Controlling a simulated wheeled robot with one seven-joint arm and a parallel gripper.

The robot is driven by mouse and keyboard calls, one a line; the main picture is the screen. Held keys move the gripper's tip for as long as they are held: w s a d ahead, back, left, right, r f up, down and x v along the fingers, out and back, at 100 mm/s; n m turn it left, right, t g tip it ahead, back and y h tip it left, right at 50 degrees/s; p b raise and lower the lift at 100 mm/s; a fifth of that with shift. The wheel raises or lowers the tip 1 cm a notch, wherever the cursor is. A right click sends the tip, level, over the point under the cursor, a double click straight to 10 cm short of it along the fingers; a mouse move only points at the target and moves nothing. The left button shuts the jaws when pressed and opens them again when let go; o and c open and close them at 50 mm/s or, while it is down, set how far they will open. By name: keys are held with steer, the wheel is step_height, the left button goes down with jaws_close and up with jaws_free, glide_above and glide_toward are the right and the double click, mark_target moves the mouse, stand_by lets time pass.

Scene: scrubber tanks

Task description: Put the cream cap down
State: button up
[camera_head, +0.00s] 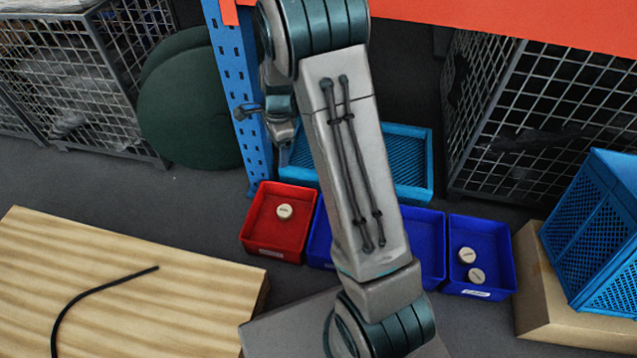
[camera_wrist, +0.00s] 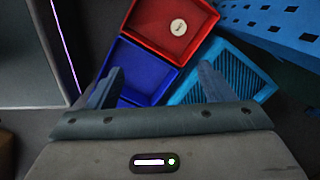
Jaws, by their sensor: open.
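A round cream cap (camera_head: 284,211) lies inside the red bin (camera_head: 262,246), on its floor. The same cap shows in the wrist view (camera_wrist: 178,27), in the red bin (camera_wrist: 133,27) ahead of my fingers. My gripper (camera_wrist: 158,82) is open, with nothing between its fingers, and is apart from the cap. In the head view my gripper (camera_head: 283,150) is partly hidden behind my arm, above and behind the red bin.
A middle blue bin (camera_head: 429,240) is partly hidden by my arm. A light-blue crate (camera_head: 419,162) stands behind the bins, by a blue perforated post (camera_head: 230,80). A wooden board (camera_head: 130,290) with a black cable is at left; a blue crate (camera_head: 600,230) sits on a box at right.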

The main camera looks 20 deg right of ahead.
steer(key=s+r+n, duration=0.4)
steer(key=s+n, duration=0.1)
steer(key=s, duration=0.3)
steer(key=s+d+r+n, duration=0.1)
steer(key=s+r+n, duration=0.4)
steer(key=s, duration=0.4)
steer(key=s+r+n+h, duration=0.1)
steer(key=s+r+n, duration=0.4)
steer(key=s+n, duration=0.2)
steer(key=shift+s+d+t, duration=0.25)
steer(key=shift+s+t, duration=0.15)
steer(key=shift+s, duration=0.35)
step_height(320, 180, up, 36)
steer(key=t+p, duration=0.1)
steer(key=p, duration=3.1)
steer(key=shift+d+f+t+p, duration=0.2)
steer(key=shift+t+p, duration=0.1)
steer(key=shift+p, duration=0.05)
